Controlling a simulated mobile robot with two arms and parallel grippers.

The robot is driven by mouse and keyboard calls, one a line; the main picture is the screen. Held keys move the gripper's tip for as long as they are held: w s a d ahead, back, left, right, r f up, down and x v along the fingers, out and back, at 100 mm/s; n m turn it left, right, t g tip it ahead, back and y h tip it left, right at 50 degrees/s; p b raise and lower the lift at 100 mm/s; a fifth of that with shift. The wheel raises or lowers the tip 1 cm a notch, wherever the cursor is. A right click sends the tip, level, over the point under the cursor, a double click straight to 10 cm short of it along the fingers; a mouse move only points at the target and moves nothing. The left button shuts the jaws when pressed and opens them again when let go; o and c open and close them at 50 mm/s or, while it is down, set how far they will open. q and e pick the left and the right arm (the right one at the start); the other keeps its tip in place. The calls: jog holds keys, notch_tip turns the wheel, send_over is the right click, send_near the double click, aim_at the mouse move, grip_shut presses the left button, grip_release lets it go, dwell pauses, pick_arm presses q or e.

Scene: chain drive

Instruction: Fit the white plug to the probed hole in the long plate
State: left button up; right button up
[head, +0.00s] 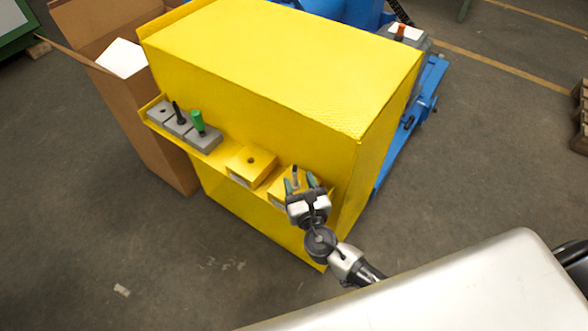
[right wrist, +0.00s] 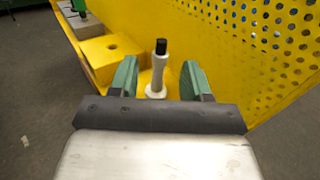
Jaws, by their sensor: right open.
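The white plug (right wrist: 157,75), a white stem with a black top and a wider foot, stands upright at the right-hand yellow block (head: 280,188). My right gripper (head: 303,182) is open over this block; in the right wrist view its green fingers (right wrist: 160,80) are on either side of the plug, with gaps visible. I cannot identify the long plate or a probed hole for certain. My left gripper is not in view.
A yellow block with an empty hole (head: 251,161) sits left on the ledge. Further left, grey blocks (head: 205,139) hold a black pin (head: 179,113) and a green-handled tool (head: 198,122). The yellow housing (head: 270,60) rises behind; an open cardboard box (head: 150,130) stands left.

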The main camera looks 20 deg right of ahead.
jog(key=s, duration=0.5)
jog(key=shift+s, duration=0.2)
dwell(0.3)
